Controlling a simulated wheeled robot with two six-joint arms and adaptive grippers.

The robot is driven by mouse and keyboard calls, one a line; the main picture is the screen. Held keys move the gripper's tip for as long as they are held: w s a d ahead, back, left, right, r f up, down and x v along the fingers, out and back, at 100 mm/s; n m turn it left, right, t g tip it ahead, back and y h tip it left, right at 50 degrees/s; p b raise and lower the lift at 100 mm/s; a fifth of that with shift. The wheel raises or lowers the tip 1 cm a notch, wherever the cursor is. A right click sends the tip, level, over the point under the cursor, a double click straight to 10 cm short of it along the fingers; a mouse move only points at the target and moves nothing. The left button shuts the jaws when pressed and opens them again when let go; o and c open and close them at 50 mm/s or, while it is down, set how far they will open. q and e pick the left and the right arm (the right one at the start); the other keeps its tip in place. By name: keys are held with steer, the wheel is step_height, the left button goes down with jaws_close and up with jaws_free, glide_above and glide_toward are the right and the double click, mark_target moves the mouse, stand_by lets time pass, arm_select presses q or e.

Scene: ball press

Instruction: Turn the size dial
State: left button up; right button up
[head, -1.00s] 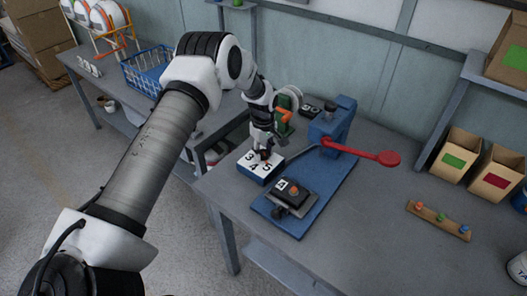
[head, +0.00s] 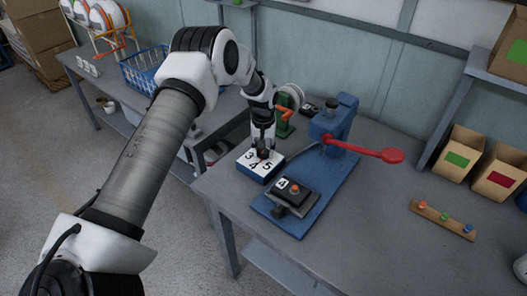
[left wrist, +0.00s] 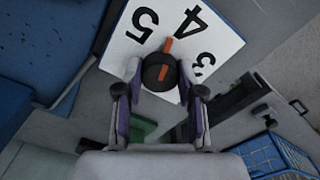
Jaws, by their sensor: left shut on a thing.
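The size dial is a blue box with a white top (head: 246,158) bearing the black numbers 3, 4 and 5. It sits at the left edge of the grey bench. Its round dark knob (left wrist: 156,77) has an orange pointer, which in the left wrist view points up between the 5 and the 4. My left gripper (head: 264,151) reaches down over the dial and is shut on the knob, one finger on each side. In the head view the gripper mostly hides the knob. My right gripper is out of view.
A green reel device (head: 285,115) is behind. Bins (head: 457,152) and a peg board (head: 441,221) are farther right.

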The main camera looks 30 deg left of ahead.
mark_target(263, 151)
arm_select(q)
steer(key=shift+s+f+m, duration=0.1)
steer(key=shift+f+m, duration=0.05)
steer(key=shift+m, duration=1.35)
steer(key=shift+b, duration=0.3)
steer(key=o, duration=1.1)
steer(key=shift+o, duration=0.2)
step_height(263, 151, up, 12)
steer(key=shift+f, duration=0.1)
